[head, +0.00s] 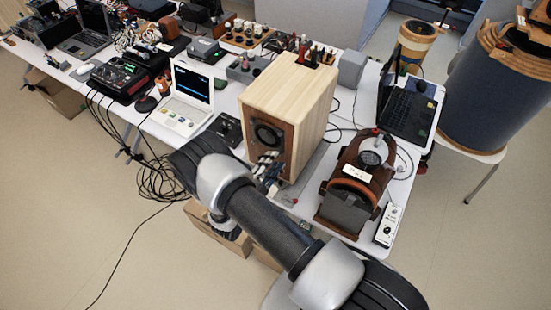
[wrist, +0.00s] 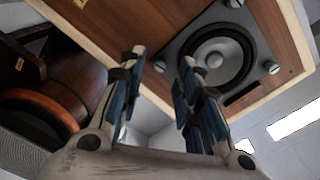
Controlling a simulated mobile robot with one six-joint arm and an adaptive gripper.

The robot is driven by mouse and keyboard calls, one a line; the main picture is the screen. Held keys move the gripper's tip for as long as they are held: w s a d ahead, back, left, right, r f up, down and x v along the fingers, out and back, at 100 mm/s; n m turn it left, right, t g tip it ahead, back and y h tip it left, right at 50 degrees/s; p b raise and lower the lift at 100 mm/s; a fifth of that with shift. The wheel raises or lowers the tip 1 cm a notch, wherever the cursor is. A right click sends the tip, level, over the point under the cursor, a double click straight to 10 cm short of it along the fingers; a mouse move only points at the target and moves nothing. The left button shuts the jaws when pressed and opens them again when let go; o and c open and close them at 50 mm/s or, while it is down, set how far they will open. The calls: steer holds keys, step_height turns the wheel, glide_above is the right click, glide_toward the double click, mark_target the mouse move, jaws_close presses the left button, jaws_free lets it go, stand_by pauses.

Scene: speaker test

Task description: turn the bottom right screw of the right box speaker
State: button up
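The box speaker (head: 286,97) is a tall pale wooden cabinet with a brown front, standing near the middle of the table's front edge. Its round black driver (wrist: 218,57) sits in a grey square plate. Pale screw heads show on the plate, one (wrist: 272,68) to the right and another at the top edge. A further one (wrist: 160,66) appears between my fingertips in the wrist view. My gripper (wrist: 162,60) is open and empty in front of the speaker's face. In the head view my gripper (head: 268,164) partly covers the lower front. Contact with the screw cannot be told.
A brown wooden device (head: 349,190) with a round dial stands close on the right, with a small white panel (head: 388,225) beside it. A small laptop (head: 184,100) and a dark box (head: 226,128) lie left of the speaker. Cables hang off the front edge.

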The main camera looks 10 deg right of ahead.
steer(key=shift+x, duration=1.05)
steer(key=shift+c, duration=0.5)
jaws_close()
